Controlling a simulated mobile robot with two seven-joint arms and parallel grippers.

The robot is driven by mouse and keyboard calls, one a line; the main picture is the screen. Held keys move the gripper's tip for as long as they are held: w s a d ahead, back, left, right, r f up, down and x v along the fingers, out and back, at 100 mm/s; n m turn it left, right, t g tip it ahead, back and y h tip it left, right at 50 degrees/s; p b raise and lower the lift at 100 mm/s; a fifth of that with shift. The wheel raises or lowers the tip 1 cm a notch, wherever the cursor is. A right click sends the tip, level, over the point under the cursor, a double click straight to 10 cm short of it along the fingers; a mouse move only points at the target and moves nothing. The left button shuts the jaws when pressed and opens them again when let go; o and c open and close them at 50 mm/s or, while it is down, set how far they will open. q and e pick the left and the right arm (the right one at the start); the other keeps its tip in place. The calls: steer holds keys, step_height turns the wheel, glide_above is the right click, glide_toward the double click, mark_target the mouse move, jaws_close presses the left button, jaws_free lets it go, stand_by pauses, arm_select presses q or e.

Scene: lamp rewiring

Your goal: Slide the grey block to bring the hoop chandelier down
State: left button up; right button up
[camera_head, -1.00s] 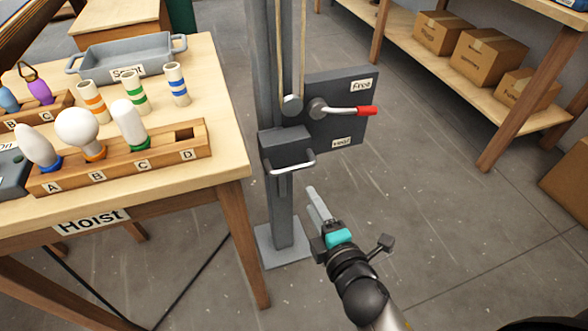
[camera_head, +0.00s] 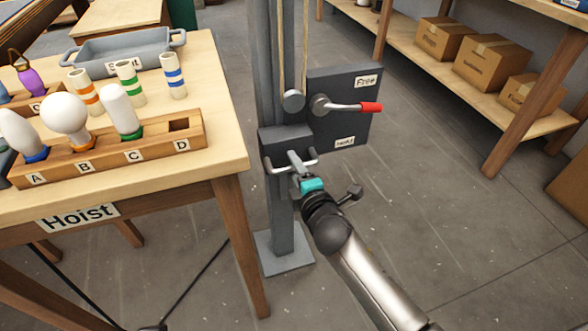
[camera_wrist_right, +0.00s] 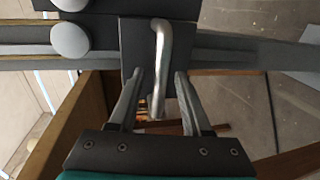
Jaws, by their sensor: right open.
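The grey block (camera_head: 283,139) sits on the upright grey post (camera_head: 283,222) and carries a pale metal bar handle (camera_head: 276,170) on its front. In the right wrist view the handle (camera_wrist_right: 157,90) stands between the two fingers of my right gripper (camera_wrist_right: 160,72). The right gripper (camera_head: 296,160) is open, with a finger on either side of the handle and gaps visible beside it. The hoop chandelier is not in view. My left gripper is not in view.
A dark panel (camera_head: 350,88) beside the post carries a red-tipped lever (camera_head: 371,107) pointing right, between a "Free" label and a lower label. Ropes (camera_head: 303,45) run up the post. The bench (camera_head: 228,150) with a bulb rack (camera_head: 110,155) stands close on the left.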

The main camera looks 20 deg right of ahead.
steer(key=shift+w, duration=0.35)
jaws_close()
steer(key=shift+f, duration=0.1)
stand_by(1.2)
